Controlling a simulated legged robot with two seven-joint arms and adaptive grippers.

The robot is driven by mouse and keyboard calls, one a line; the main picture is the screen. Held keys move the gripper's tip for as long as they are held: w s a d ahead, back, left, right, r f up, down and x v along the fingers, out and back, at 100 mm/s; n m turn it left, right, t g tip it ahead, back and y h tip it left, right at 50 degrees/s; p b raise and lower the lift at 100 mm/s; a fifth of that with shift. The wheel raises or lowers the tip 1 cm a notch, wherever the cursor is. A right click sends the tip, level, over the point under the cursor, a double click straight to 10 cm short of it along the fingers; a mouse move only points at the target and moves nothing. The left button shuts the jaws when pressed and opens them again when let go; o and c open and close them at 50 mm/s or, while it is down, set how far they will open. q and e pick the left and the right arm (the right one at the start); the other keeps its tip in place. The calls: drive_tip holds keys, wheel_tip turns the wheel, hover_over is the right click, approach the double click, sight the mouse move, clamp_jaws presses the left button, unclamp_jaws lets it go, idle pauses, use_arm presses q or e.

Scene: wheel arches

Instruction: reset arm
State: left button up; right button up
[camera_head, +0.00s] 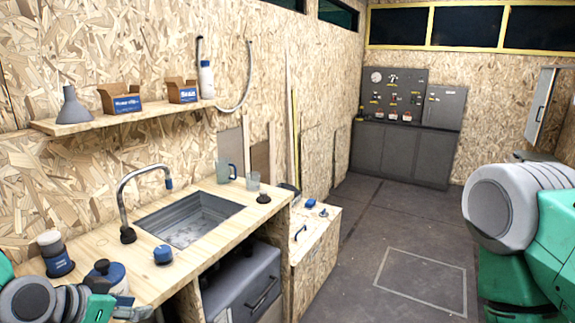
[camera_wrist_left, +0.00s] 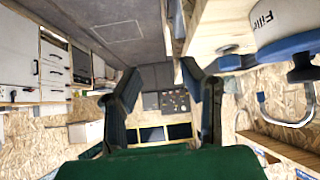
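My left arm comes in at the bottom left corner of the head view, and my left gripper (camera_head: 132,312) shows only in part at the bottom edge, by the front of the wooden counter (camera_head: 190,266). In the left wrist view, the two dark fingers of my left gripper (camera_wrist_left: 163,92) stand well apart with nothing between them. A white and blue container with lettering (camera_wrist_left: 282,28) is close beside it in that view. My right arm shows as teal and grey links at the right of the head view. My right gripper is out of view.
The counter holds a sink (camera_head: 190,218) with a curved faucet (camera_head: 128,190), a blue-lidded container (camera_head: 106,272), a small blue object (camera_head: 163,254) and cups (camera_head: 224,172). A shelf (camera_head: 130,118) is above. A grey cabinet (camera_head: 400,152) stands at the back. The floor (camera_head: 415,240) is clear.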

use_arm(q)
drive_tip(key=s+d+f+n+g+y+b, duration=0.1)
drive_tip(key=s+d+f+g+b, duration=0.15)
drive_tip(key=s+f, duration=0.65)
drive_tip(key=s+d+f+n+g+y+b, duration=0.1)
drive_tip(key=s+d+f+n+g+b, duration=0.15)
drive_tip(key=s+f, duration=0.65)
drive_tip(key=s+a+f+g+y+b, duration=0.1)
drive_tip(key=s+a+f+g+y, duration=0.1)
drive_tip(key=s+f, duration=0.7)
drive_tip(key=shift+s+a+n+g, duration=0.25)
drive_tip(key=shift+s+n+g, duration=0.2)
drive_tip(key=shift+s, duration=0.35)
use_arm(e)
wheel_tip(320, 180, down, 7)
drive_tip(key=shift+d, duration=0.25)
